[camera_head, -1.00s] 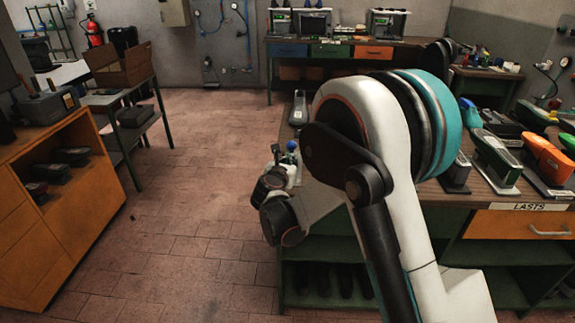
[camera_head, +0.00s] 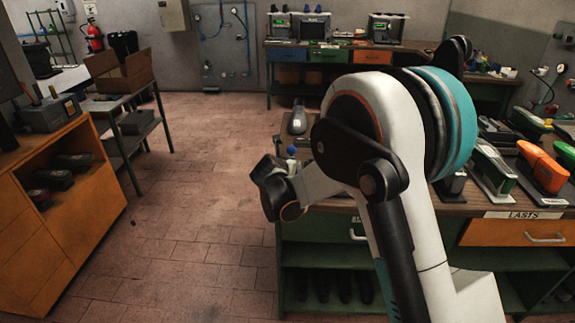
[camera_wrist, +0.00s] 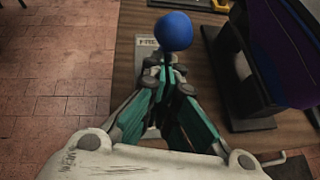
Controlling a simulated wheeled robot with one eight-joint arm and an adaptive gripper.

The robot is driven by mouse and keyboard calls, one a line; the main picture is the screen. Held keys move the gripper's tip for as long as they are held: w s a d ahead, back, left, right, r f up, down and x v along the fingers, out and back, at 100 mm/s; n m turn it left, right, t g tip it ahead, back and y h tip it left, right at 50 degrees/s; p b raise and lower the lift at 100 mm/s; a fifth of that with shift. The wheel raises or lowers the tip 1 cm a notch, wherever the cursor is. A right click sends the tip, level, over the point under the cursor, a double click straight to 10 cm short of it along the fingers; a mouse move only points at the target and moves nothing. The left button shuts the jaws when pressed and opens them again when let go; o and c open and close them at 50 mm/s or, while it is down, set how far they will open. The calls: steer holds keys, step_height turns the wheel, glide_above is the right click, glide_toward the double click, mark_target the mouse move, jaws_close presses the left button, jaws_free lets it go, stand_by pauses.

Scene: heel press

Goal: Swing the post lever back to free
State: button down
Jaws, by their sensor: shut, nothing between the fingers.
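The lever's blue ball knob (camera_wrist: 172,31) shows at the top middle of the wrist view. In the head view the small blue knob (camera_head: 292,150) stands at the left end of the bench, just behind my wrist. My gripper (camera_wrist: 168,78) is shut and empty, its fingers together just below the knob in the picture. Whether the fingertips touch the lever cannot be told. A grey plate (camera_wrist: 147,47) with a partly hidden label beginning "FR" lies under the knob. The lever's shaft and pivot are hidden behind my fingers.
In the wrist view, a dark stand with a purple-blue body (camera_wrist: 285,50) rises close on the right. The wooden bench top (camera_wrist: 125,75) borders open tiled floor on the left. In the head view, a grey device (camera_head: 298,119) stands behind the knob, with several shoe lasts on the right.

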steer(key=w+r+g+p, duration=0.2)
steer(key=w+g+p, duration=0.1)
steer(key=shift+w+d+r+g, duration=0.1)
steer(key=shift+w+r+g, duration=0.1)
steer(key=shift+g, duration=0.1)
steer(key=shift+w+r+p, duration=0.15)
steer(key=shift+w+p, duration=0.2)
steer(key=shift+w, duration=2.5)
steer(key=shift+r, duration=0.1)
steer(key=s+a+r+p, duration=0.2)
steer(key=s+r, duration=0.4)
steer(key=r, duration=0.5)
steer(key=shift+a+r+p, duration=0.15)
steer(key=shift+r+p, duration=0.05)
steer(key=shift+p, duration=0.25)
